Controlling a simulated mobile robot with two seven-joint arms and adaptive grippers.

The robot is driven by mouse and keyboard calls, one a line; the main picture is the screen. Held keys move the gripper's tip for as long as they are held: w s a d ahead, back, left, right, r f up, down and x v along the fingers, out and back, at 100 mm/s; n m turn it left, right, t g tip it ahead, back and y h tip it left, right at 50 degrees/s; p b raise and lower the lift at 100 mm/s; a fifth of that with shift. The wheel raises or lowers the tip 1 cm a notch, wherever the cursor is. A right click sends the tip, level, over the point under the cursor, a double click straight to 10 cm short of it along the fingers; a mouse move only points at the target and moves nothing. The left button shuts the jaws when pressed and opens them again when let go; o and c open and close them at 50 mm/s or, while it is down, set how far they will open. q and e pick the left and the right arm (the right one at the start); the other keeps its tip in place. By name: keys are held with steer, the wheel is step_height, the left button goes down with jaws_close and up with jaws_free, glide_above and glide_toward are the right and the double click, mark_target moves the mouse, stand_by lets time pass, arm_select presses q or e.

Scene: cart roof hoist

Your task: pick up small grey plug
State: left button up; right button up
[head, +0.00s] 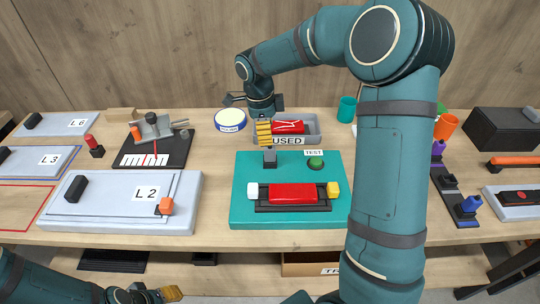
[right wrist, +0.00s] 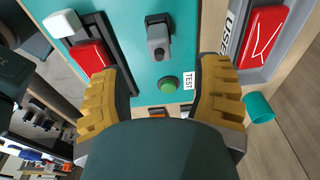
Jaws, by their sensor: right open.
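The small grey plug (head: 270,157) stands near the back left of the teal test board (head: 240,215). In the right wrist view the plug (right wrist: 158,38) sits at a black holder, ahead of the fingertips and between their lines. My right gripper (head: 264,133) is open and empty, above and behind the plug in the head view; its two yellow fingers (right wrist: 160,72) are wide apart and apart from the plug. My left gripper (head: 160,293) is low at the bottom left edge, partly cut off, far from the plug.
On the board are a green TEST button (head: 316,163) and a red block (head: 292,193) between white and yellow end pieces. A grey USED tray (head: 312,130) with a red block stands close behind. A teal cup (head: 347,109) is at the back. The L2 tray (head: 110,220) lies left.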

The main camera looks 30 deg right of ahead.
mark_target(270, 147)
steer(key=f, duration=0.4)
steer(key=d+f+b, duration=0.1)
steer(key=f, duration=0.2)
steer(key=shift+s+f, duration=0.1)
steer(key=shift+s, duration=0.25)
steer(key=shift+a, duration=0.1)
jaws_close()
